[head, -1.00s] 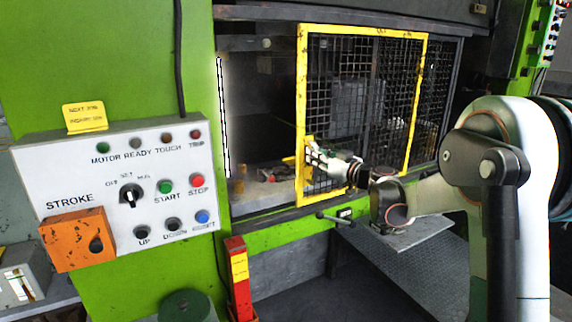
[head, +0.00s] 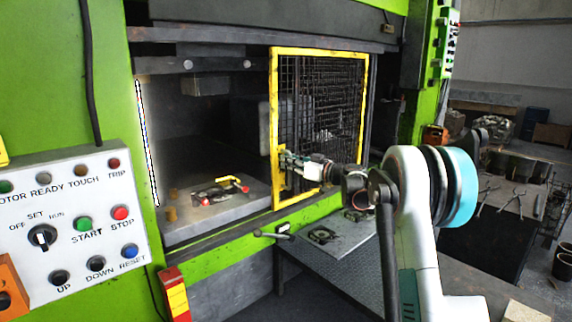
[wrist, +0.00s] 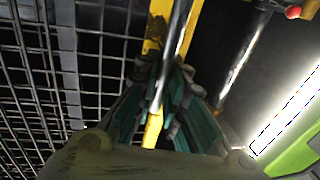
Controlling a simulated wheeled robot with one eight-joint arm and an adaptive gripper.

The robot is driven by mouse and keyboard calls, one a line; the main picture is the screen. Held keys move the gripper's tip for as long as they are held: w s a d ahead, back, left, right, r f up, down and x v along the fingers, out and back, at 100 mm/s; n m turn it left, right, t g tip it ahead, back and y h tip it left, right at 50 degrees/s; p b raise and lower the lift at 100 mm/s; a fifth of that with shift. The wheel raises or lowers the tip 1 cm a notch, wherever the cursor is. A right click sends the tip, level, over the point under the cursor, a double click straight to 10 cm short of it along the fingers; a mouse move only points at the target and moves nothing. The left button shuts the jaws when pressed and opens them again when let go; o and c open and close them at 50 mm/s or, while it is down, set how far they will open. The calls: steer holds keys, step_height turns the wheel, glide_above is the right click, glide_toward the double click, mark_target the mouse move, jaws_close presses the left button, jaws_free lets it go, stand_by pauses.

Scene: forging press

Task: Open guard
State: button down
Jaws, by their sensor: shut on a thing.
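The guard is a yellow frame (head: 275,100) with dark wire mesh, on the right side of the press opening in the head view. The left part of the opening is uncovered. My gripper (head: 284,160) is at the guard's left upright, shut on the guard handle. In the wrist view, the fingers (wrist: 166,100) close around a grey bar, the guard handle (wrist: 181,30), in front of the yellow upright (wrist: 158,35). The mesh is on the left there. The fingers hide part of the handle.
A control panel (head: 75,225) with buttons stands at the left. A tool with a yellow handle (head: 232,181) lies on the press bed (head: 190,228). A lever (head: 272,235) sticks out below the opening. A grey shelf (head: 345,240) lies below the guard.

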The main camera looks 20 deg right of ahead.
steer(key=shift+f, duration=0.1)
steer(key=c, duration=1.7)
jaws_free()
steer(key=shift+o, duration=0.2)
steer(key=shift+s+d, duration=0.1)
steer(key=v, duration=1.1)
steer(key=shift+s+d, duration=0.2)
steer(key=shift+s, duration=0.15)
